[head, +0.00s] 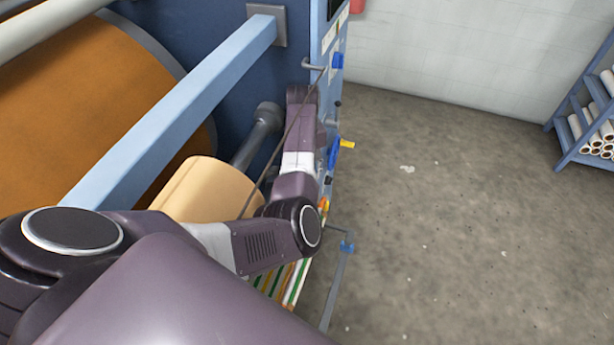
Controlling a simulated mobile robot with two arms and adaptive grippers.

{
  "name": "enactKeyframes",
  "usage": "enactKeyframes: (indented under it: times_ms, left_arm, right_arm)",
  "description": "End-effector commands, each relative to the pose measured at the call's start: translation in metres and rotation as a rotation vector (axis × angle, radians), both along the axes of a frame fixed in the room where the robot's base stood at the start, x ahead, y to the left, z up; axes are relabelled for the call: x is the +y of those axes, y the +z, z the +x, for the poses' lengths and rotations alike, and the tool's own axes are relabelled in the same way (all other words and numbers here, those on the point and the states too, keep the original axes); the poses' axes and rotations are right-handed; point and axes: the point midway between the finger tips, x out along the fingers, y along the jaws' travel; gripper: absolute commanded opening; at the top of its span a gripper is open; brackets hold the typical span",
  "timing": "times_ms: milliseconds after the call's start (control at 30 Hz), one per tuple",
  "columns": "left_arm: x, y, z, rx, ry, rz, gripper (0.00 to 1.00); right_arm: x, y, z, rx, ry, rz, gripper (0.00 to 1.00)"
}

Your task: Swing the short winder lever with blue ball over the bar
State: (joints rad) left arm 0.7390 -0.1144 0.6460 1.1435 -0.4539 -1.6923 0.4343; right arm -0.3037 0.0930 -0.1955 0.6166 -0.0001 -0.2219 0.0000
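A blue knob (338,60) sits at the edge of the press's side panel, near a short grey bar end (313,66). Lower down are a blue part (333,152) and a yellow handle (347,144). I cannot tell which of these, if any, is the short winder lever with the blue ball. A thin dark rod (284,135) slants down from the panel, across my purple arm. That arm reaches from the lower left to the panel's side. Neither gripper can be made out, so their contact with the lever is hidden.
A light blue beam (180,105) crosses above the orange roller (85,85) and the tan roll (205,188). A blue-grey rail (337,285) stands at lower centre. A rack with white rolls (588,120) is at far right. The concrete floor (460,210) between is clear.

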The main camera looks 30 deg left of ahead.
Motion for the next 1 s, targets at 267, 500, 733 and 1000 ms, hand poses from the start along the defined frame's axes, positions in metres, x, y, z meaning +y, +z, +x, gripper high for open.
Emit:
enactKeyframes:
  times_ms: [267, 500, 733, 1000]
  left_arm:
    - [0.000, -0.028, 0.001, -0.001, 0.002, 0.001, 0.29]
    - [0.000, -0.029, 0.001, -0.001, 0.002, 0.002, 0.29]
    - [0.000, -0.029, 0.001, -0.001, 0.002, 0.002, 0.07]
    - [0.000, -0.028, 0.001, 0.000, 0.001, 0.004, 0.00]
  right_arm:
    - [0.004, -0.002, -0.006, 0.009, -0.003, 0.004, 0.40]
    - [0.024, 0.000, 0.012, -0.020, 0.000, 0.028, 0.40]
    - [0.018, -0.001, 0.011, -0.018, 0.002, 0.022, 0.40]
    - [0.011, -0.001, 0.006, -0.008, 0.002, 0.013, 0.40]
